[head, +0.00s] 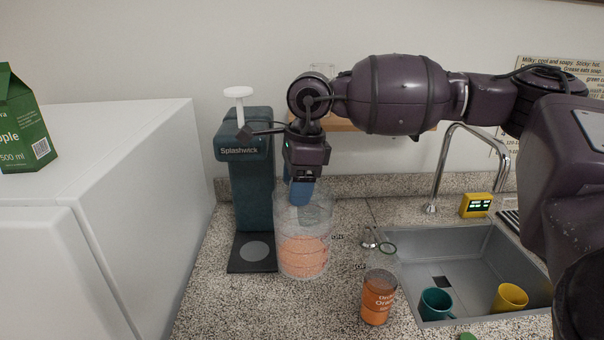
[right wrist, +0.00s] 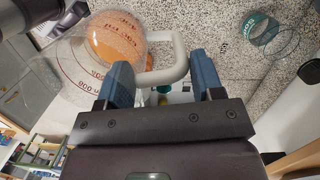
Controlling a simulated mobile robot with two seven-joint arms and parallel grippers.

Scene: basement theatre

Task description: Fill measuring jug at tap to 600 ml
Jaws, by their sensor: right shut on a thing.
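The clear measuring jug (head: 303,250) stands upright at the counter, in front of and right of the soda maker. Its lower part shows a pale orange content, whose level I cannot read. My right gripper (head: 302,186) is above the jug's rear side. In the right wrist view its blue fingers (right wrist: 169,82) are shut on the jug's pale handle (right wrist: 180,57). The jug's clear wall with red markings (right wrist: 85,85) shows there too. The tap (head: 450,150) arches over the sink (head: 400,240) at the right, apart from the jug. My left gripper is out of view.
The dark teal soda maker (head: 252,190) stands close left of the jug. A teal cup (head: 435,303) and a yellow cup (head: 510,298) are in the sink. A yellow display box (head: 476,205) sits behind it.

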